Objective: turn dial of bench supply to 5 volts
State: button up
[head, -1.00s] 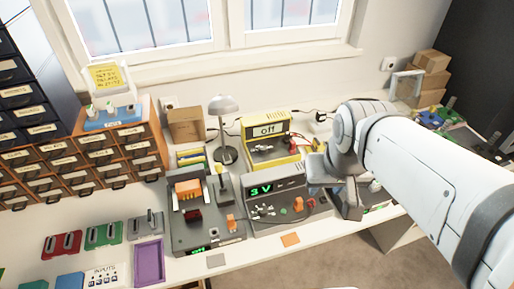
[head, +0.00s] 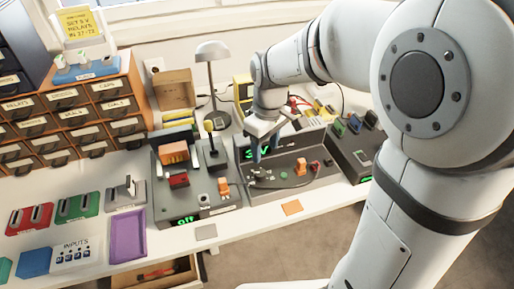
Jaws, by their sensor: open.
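The bench supply (head: 322,172) is a dark grey unit with a sloped panel in the middle of the bench. A dark dial (head: 258,173) seems to sit on the panel below the display, close to the fingertips. The panel also bears an orange switch (head: 301,166) and a dark lead. My gripper (head: 265,153) is open, pointing down over the left part of the panel. I cannot tell whether its fingers touch the dial.
A grey unit (head: 205,208) with orange and red parts and a green display reading off stands to the left. A lamp (head: 213,52) stands behind. A yellow unit (head: 243,92) is mostly hidden by my arm. Another dark unit (head: 358,160) stands right. A purple tray (head: 128,235) lies front left.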

aim_at(260, 172)
jog(key=shift+w+a+f+n, duration=0.15)
jog(key=shift+a+f, duration=0.1)
jog(key=shift+f, duration=0.3)
jog(key=shift+w+a+f+n, duration=0.15)
jog(key=shift+a+f, duration=0.1)
jog(key=shift+f, duration=0.3)
notch_tip(260, 172, down, 7)
jog(key=shift+s+a+b, duration=0.1)
jog(key=shift+s+b, duration=0.05)
jog(key=shift+b, duration=0.45)
jog(key=c, duration=1)
